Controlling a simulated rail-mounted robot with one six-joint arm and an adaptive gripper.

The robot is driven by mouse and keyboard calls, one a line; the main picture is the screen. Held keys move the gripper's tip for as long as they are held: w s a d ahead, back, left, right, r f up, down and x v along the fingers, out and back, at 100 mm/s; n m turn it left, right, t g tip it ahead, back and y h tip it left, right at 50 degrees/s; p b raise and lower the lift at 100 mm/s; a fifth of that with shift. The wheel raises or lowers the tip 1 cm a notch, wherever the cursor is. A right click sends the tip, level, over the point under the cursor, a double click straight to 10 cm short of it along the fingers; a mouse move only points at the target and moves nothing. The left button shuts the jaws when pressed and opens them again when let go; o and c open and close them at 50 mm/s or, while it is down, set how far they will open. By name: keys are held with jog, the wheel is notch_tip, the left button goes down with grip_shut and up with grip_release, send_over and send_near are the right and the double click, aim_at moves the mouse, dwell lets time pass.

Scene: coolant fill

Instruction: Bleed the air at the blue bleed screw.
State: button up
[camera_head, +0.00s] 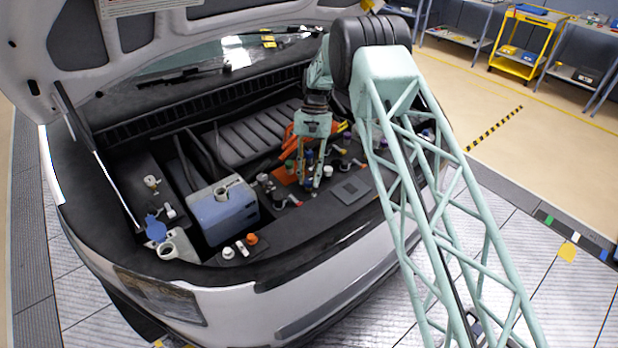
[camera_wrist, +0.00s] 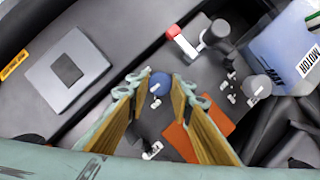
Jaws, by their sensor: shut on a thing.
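The blue bleed screw (camera_wrist: 160,84) shows as a round blue knob between the fingertips in the wrist view. My gripper (camera_wrist: 160,88) is shut on it, one finger on each side. In the head view my gripper (camera_head: 308,180) reaches down into the engine bay, among small coloured caps and fittings. A blue knob (camera_head: 308,184) shows between its fingertips there. The screw's base is hard to make out.
A blue-grey reservoir (camera_head: 222,212) stands left of my gripper. A red-handled valve (camera_wrist: 182,40) and an orange plate (camera_wrist: 183,143) are close to my fingers. A flat grey box (camera_head: 351,190) lies to the right. The raised hood (camera_head: 75,50) overhangs the bay.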

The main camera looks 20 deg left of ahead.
jog(key=o, duration=0.8)
jog(key=shift+o, duration=0.2)
jog(key=v, duration=1.2)
dwell(0.4)
